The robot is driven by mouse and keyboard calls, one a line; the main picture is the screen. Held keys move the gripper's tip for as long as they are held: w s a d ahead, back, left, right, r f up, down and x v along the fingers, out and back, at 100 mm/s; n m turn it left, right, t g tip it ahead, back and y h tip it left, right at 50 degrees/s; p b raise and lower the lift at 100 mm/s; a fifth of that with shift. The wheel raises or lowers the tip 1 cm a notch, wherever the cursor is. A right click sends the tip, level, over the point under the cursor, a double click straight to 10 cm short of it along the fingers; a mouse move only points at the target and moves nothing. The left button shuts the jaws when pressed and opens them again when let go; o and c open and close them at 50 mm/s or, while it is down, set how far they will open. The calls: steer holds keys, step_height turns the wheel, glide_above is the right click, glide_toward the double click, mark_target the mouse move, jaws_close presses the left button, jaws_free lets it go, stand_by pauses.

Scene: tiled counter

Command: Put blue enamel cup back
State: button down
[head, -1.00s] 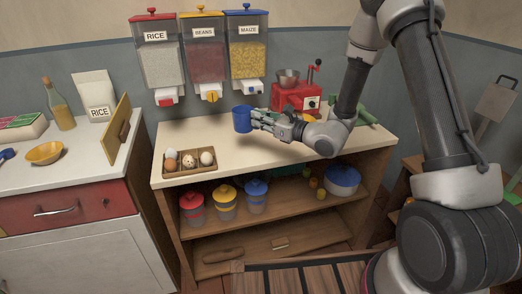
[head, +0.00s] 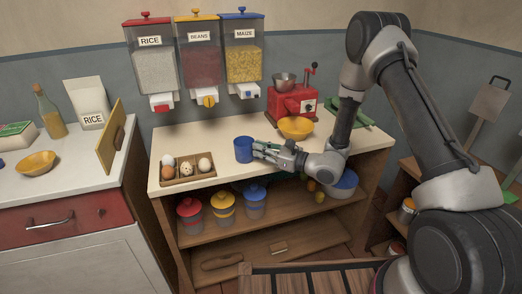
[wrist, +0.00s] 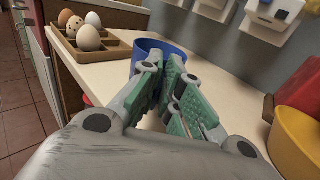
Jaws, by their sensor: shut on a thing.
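The blue enamel cup (head: 243,150) is upright at the counter top, between the egg tray and the yellow bowl. My gripper (head: 262,150) reaches it from the right and is shut on its near side. In the wrist view the cup (wrist: 152,46) shows beyond the green-padded fingers (wrist: 165,75), which hide much of it. The cup looks to be on or just above the counter (head: 215,135); I cannot tell whether its base touches.
An egg tray (head: 176,182) stands left of the cup. A yellow bowl (head: 296,127) and a red grinder (head: 291,102) stand behind right. Rice, beans and maize dispensers (head: 242,60) hang above the counter's back.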

steer(key=shift+f, duration=0.15)
steer(key=c, duration=1.6)
jaws_free()
